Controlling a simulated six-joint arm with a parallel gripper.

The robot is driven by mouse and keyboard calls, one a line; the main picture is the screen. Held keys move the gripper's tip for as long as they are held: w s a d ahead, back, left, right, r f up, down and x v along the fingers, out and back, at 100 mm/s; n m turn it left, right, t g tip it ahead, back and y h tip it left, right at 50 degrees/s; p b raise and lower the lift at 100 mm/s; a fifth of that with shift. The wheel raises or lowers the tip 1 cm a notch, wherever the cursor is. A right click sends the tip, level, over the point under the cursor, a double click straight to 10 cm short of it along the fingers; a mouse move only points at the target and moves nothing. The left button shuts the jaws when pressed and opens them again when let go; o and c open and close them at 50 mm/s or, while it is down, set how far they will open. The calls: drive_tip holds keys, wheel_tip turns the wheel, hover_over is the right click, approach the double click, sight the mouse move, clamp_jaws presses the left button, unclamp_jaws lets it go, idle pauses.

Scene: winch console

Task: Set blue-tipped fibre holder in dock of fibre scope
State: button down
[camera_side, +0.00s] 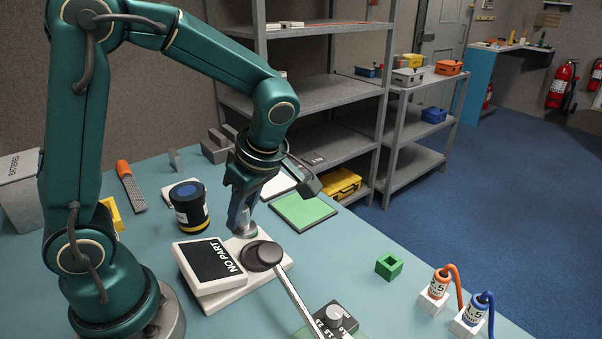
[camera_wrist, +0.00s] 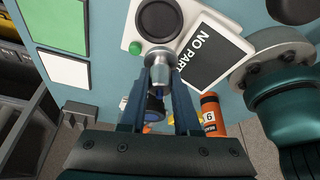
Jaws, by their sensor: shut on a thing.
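The fibre scope is a white unit (camera_side: 229,295) with a tilted dark screen (camera_side: 212,261) reading "NO PART"; the screen also shows in the wrist view (camera_wrist: 207,52). My gripper (camera_side: 243,212) points down at the scope's back side. Its jaws (camera_wrist: 159,88) are shut on a silvery, tapered metal piece (camera_side: 240,222), probably the fibre holder. In the wrist view this piece (camera_wrist: 160,69) reaches down to the scope's white base, beside a green button (camera_wrist: 135,47). I cannot tell whether it is seated. No blue tip is clear on it, and the dock is hidden beneath it.
A dark jar (camera_side: 188,206) stands behind the scope. A green mat (camera_side: 304,211) and green block (camera_side: 389,265) lie right.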

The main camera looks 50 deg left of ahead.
drive_tip(key=shift+w+d+f, duration=0.35)
drive_tip(key=shift+d+f, duration=0.05)
drive_tip(key=shift+d, duration=0.15)
drive_tip(key=shift+w+d+f, duration=0.3)
drive_tip(key=shift+d+f, duration=0.05)
drive_tip(key=shift+d, duration=0.15)
drive_tip(key=shift+f, duration=2)
drive_tip(key=c, duration=0.6)
unclamp_jaws()
drive_tip(key=shift+f, duration=0.15)
drive_tip(key=shift+c, duration=0.2)
